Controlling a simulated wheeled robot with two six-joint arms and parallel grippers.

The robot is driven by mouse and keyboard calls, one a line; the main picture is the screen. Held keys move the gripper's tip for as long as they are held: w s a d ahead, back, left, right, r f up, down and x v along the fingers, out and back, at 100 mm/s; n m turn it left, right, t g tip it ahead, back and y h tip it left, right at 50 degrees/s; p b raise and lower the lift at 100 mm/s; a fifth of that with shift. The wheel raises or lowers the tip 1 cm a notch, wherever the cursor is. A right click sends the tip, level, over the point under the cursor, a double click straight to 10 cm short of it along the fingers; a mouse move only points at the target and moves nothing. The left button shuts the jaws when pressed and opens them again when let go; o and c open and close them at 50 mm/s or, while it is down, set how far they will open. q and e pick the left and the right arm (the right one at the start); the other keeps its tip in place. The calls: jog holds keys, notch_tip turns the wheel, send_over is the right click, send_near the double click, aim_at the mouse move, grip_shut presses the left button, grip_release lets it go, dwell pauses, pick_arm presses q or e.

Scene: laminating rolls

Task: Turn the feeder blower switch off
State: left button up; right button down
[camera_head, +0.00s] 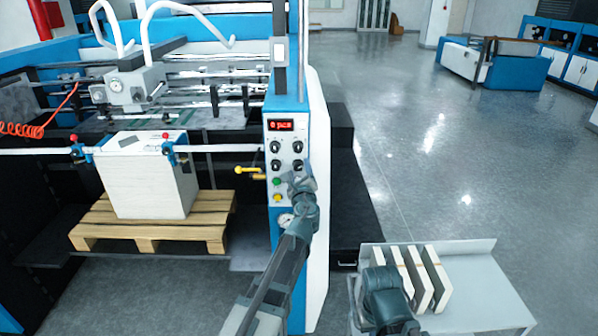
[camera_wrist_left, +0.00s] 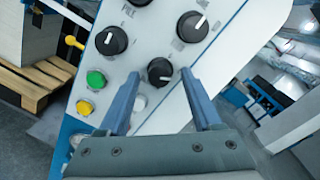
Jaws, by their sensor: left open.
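The control panel (camera_head: 287,135) on the blue-and-white machine carries several black rotary knobs. In the left wrist view one black knob (camera_wrist_left: 160,71) lies between and just beyond my left fingertips, its white mark pointing right and slightly down. Another knob (camera_wrist_left: 192,26) above right has its mark toward the upper right, and a third knob (camera_wrist_left: 111,40) is at upper left. Labels are too small or blurred to tell which is the feeder blower switch. My left gripper (camera_head: 301,184) is open at the panel's lower right; contact is unclear. My right gripper's fingers do not show.
A green button (camera_wrist_left: 96,78) and a yellow button (camera_wrist_left: 85,107) sit left of the gripper. A yellow lever (camera_head: 250,170) sticks out left of the panel. A pallet (camera_head: 150,235) bears a white stack (camera_head: 150,185). A grey cart (camera_head: 480,295) with white-and-dark blocks stands at lower right.

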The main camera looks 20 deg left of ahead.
pick_arm(q)
grip_shut()
dwell(0.3)
jog(key=shift+n, duration=0.4)
jog(key=n+p, duration=0.1)
jog(key=n, duration=0.4)
jog(key=shift+r, duration=0.1)
jog(key=n, duration=0.5)
jog(key=shift+n+g+h+p, duration=0.3)
jog(key=shift+h+p, duration=0.05)
jog(key=shift+h, duration=0.05)
dwell(0.3)
grip_release()
